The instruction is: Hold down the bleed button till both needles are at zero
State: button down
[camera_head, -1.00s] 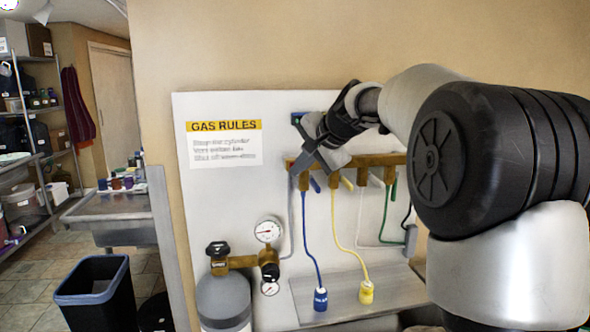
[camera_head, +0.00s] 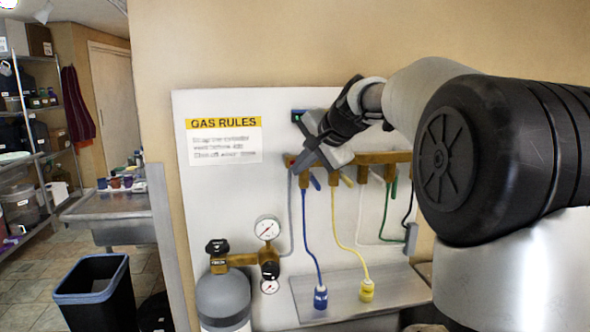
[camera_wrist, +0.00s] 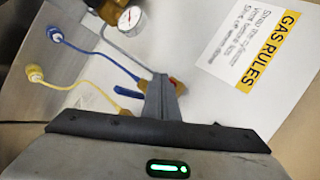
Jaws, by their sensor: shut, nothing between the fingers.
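The regulator on the gas cylinder carries a large white gauge (camera_head: 267,229) and a smaller one (camera_head: 269,286) below it. Both needles are too small to read surely. The large gauge also shows at the top of the wrist view (camera_wrist: 130,19). My gripper (camera_head: 300,168) is shut and empty, its fingers pointing down and left at the left end of the brass manifold (camera_head: 372,158). In the wrist view the fingertips (camera_wrist: 162,80) overlap the manifold's brass end (camera_wrist: 177,86). I cannot make out the bleed button; my fingers may hide it. Contact is unclear.
Blue (camera_head: 319,250) and yellow (camera_head: 345,243) hoses hang from the manifold to a metal shelf (camera_head: 390,291). The cylinder (camera_head: 222,298) stands at lower left. A GAS RULES sign (camera_head: 224,140) is left of my gripper. A black bin (camera_head: 95,290) stands on the floor.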

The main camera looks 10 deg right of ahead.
jog(key=shift+s, duration=0.4)
jog(key=s+b, duration=0.3)
jog(key=s, duration=0.2)
dwell(0.4)
jog(key=s+a+f+n+g+h+p, duration=0.1)
jog(key=s+a+n+p, duration=0.15)
jog(key=s, duration=0.65)
jog(key=s+a+n+g+p, duration=0.1)
jog(key=s+a+n+p, duration=0.2)
jog(key=s, duration=0.6)
jog(key=s+d+f+n+h+p, duration=0.1)
jog(key=s+d+f+n+p, duration=0.1)
jog(key=s, duration=0.5)
jog(key=s+d+f+n+g+h+p, duration=0.1)
jog(key=s+d+f+n+p, duration=0.2)
jog(key=s, duration=0.5)
jog(key=shift+f+h+p, duration=0.3)
jog(key=shift+f+h, duration=0.1)
